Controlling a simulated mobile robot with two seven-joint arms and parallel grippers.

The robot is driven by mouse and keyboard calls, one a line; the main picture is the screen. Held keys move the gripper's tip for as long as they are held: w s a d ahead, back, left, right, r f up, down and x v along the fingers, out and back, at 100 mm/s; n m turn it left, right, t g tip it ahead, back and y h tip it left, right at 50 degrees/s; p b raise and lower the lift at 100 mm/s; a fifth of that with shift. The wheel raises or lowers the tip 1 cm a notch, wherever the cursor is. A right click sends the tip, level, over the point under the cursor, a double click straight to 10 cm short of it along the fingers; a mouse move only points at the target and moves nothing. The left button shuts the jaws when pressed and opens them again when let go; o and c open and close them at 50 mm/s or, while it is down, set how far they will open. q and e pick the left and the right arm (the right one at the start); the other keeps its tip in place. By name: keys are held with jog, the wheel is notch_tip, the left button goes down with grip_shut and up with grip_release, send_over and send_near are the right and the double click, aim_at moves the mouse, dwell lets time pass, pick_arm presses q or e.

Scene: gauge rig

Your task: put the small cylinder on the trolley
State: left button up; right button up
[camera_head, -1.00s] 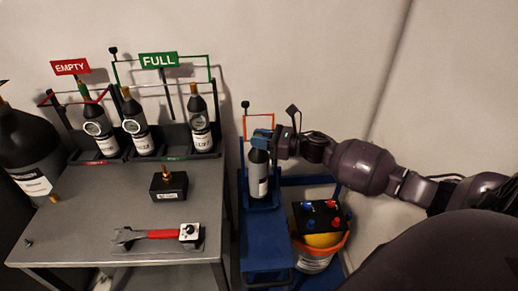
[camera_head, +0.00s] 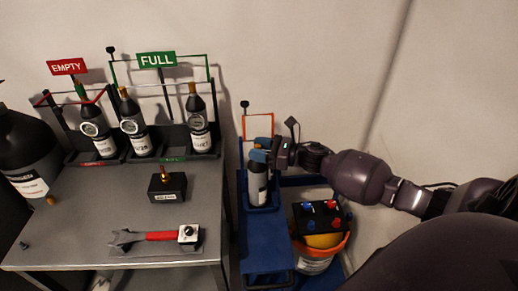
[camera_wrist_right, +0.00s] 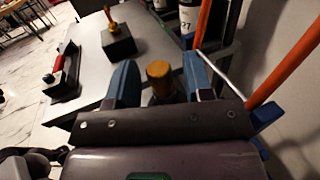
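The small cylinder (camera_head: 259,188), dark with a white label, stands upright over the rear part of the blue trolley (camera_head: 263,245). Its foot is at the trolley's blue holder, and I cannot tell whether it bears on the floor of it. In the right wrist view the brass top (camera_wrist_right: 158,70) rises between the two blue fingers (camera_wrist_right: 160,88); the fingers stand clear of the brass, and the contact lower down is hidden. My left gripper is out of view.
An orange frame (camera_head: 258,121) rises behind the cylinder. A bucket (camera_head: 314,265) with a black button box (camera_head: 322,218) stands to the right.

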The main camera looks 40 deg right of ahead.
jog(key=shift+r, duration=0.25)
jog(key=v, duration=1.2)
jog(key=s+a+f+n+g+h, duration=0.1)
jog(key=s+a+f+n+h, duration=0.4)
jog(key=n, duration=0.9)
jog(key=s+a+f+n+g+h, duration=0.2)
jog(key=s+a+f+n+h, duration=0.4)
jog(key=s+a+f+n, duration=0.5)
jog(key=s+a+n, duration=0.2)
jog(key=s+n, duration=0.2)
jog(key=shift+s+a+f+n, duration=0.25)
jog(key=shift+a+f+n, duration=0.05)
